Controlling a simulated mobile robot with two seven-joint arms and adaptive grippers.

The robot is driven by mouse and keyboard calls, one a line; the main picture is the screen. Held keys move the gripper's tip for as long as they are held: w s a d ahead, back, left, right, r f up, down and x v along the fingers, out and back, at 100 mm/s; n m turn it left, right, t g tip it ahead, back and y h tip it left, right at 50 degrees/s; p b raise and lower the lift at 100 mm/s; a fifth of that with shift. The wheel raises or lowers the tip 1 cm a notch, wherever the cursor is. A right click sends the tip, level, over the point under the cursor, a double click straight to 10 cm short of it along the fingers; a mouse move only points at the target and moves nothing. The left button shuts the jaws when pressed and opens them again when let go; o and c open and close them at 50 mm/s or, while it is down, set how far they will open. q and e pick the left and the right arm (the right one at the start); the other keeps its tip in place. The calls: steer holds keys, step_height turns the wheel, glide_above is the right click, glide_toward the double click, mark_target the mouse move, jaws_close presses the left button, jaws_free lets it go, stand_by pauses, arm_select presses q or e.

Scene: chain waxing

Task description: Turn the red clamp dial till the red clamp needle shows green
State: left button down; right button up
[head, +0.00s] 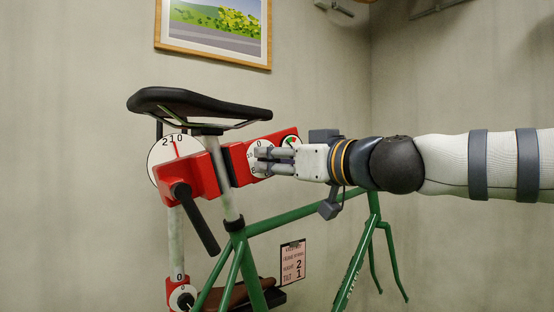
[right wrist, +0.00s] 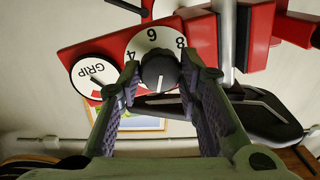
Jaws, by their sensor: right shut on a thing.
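The red clamp (head: 205,172) holds the seat post of a green bike frame (head: 290,217). The clamp dial has a white numbered face (head: 253,148) and a black knob (right wrist: 160,72), seen in the right wrist view. My right gripper (head: 258,160) comes in from the right; its two fingers (right wrist: 157,78) are shut on the knob's sides. Beside the dial is the round GRIP gauge (head: 291,141), also in the right wrist view (right wrist: 90,72). It has coloured parts, with red and green showing in the head view. Its needle is too small to read surely. My left gripper is out of view.
A black saddle (head: 195,104) sits just above the clamp. A black lever (head: 196,215) hangs from the clamp's left part, near a white 2-1-0 scale (head: 164,154). A small notice (head: 293,263) stands below.

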steer(key=m, duration=0.6)
steer(key=shift+f+m, duration=0.1)
steer(key=shift+m, duration=0.2)
steer(key=m, duration=0.6)
steer(key=shift+m+t+p, duration=0.3)
steer(key=shift+t+p, duration=0.05)
steer(key=shift+t, duration=0.05)
steer(key=m, duration=0.7)
steer(key=shift+s+a+t+h, duration=0.1)
steer(key=shift+t+h, duration=0.2)
steer(key=shift+h, duration=0.1)
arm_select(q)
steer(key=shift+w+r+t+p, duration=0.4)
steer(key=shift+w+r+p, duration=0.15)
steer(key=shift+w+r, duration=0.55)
arm_select(e)
steer(key=m, duration=0.6)
steer(key=shift+h, duration=0.3)
steer(key=shift+m, duration=0.5)
steer(key=o, duration=1.2)
